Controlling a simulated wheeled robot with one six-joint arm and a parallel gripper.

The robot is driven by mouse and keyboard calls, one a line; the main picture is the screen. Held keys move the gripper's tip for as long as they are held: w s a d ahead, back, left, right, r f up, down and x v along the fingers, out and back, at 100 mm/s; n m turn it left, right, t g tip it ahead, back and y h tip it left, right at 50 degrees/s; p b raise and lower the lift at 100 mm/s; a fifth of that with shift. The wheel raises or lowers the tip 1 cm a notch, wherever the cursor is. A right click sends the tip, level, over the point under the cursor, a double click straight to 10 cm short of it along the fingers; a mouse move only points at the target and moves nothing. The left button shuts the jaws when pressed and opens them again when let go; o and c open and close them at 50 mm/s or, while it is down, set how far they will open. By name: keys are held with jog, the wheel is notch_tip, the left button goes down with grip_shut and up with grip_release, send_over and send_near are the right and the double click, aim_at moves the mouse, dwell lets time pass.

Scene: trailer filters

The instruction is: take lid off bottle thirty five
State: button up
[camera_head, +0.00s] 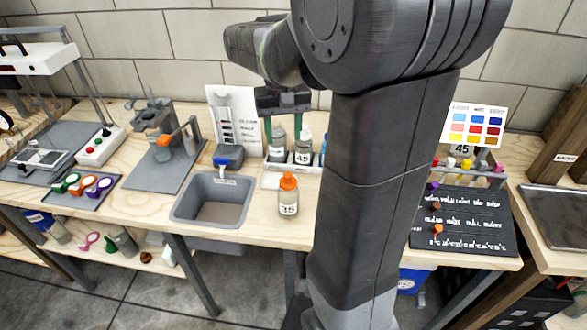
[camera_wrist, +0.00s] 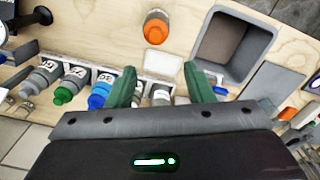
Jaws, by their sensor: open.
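A clear bottle with an orange lid (camera_head: 288,198) stands upright at the table's front edge, right of the grey sink. Its label seems to read 35, though the first digit is unclear. The lid is on. In the wrist view the orange lid (camera_wrist: 156,27) shows at the top, beyond my fingertips. My gripper (camera_head: 283,110) is open, with green fingers. It is above the bottle rack behind the orange-lidded bottle, apart from that bottle. In the wrist view a pale-lidded rack bottle shows between the fingers (camera_wrist: 161,90). My arm hides part of the rack in the head view.
The rack holds several bottles, one labelled 45 (camera_head: 303,150); blue (camera_wrist: 97,101) and green (camera_wrist: 62,95) lids show in the wrist view. The grey sink (camera_head: 183,216) is left of the orange-lidded bottle. A colour chart (camera_head: 474,124) stands at the right.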

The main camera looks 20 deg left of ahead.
send_over(288, 174)
jog(key=f, duration=0.7)
jog(key=shift+s+a, duration=0.1)
jog(key=shift+a, duration=0.25)
jog(key=shift+d+f, duration=0.15)
jog(key=shift+f, duration=1.25)
jog(key=shift+d+f, duration=0.15)
jog(key=shift+f, duration=1.25)
jog(key=c, duration=0.6)
